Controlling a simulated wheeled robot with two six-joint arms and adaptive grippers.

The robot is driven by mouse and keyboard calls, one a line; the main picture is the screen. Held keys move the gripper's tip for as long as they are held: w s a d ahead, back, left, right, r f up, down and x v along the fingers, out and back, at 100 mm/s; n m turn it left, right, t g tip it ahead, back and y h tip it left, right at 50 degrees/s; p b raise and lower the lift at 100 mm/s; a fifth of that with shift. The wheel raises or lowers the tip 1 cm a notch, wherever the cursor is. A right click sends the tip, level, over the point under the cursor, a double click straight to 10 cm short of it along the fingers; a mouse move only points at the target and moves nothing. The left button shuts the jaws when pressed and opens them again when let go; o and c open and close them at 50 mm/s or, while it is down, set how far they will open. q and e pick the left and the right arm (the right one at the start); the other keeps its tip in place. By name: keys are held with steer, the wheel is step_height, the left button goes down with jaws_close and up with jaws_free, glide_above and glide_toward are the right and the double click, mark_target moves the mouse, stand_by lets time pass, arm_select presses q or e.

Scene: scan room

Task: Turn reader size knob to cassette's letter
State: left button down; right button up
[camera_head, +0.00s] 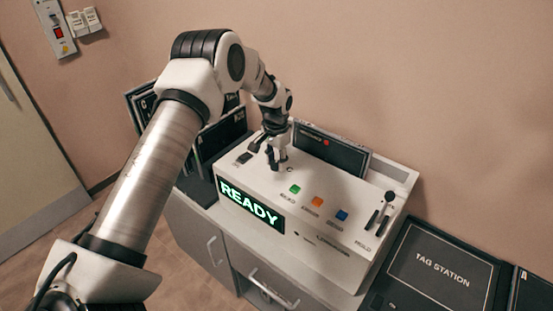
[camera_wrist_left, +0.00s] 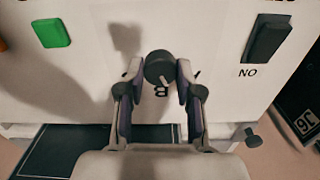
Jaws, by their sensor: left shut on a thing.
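The white reader (camera_head: 330,215) stands on a cabinet, its front display reading READY. My left gripper (camera_head: 277,166) reaches down onto the reader's top. In the wrist view its two fingers (camera_wrist_left: 160,76) are shut on the knob's sides. A dark panel with a red mark (camera_head: 335,152) stands at the reader's back, possibly the cassette; its letter is unreadable. My right gripper is out of view.
A dark switch (camera_wrist_left: 268,38) marked NO lies beside the knob. Dark lettered racks (camera_head: 222,135) stand behind my left arm. A black TAG STATION board (camera_head: 440,268) lies at right.

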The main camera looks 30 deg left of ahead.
arm_select(q)
steer(key=n, duration=0.3)
steer(key=shift+s+f+n+p, duration=0.2)
steer(key=shift+s+n+p, duration=0.05)
steer(key=shift+n+p, duration=0.4)
steer(key=shift+n, duration=1.45)
steer(key=c, duration=0.8)
jaws_free()
steer(key=shift+o, duration=0.2)
steer(key=shift+w+a, duration=0.1)
steer(key=shift+w, duration=0.05)
steer(key=shift+r, duration=0.1)
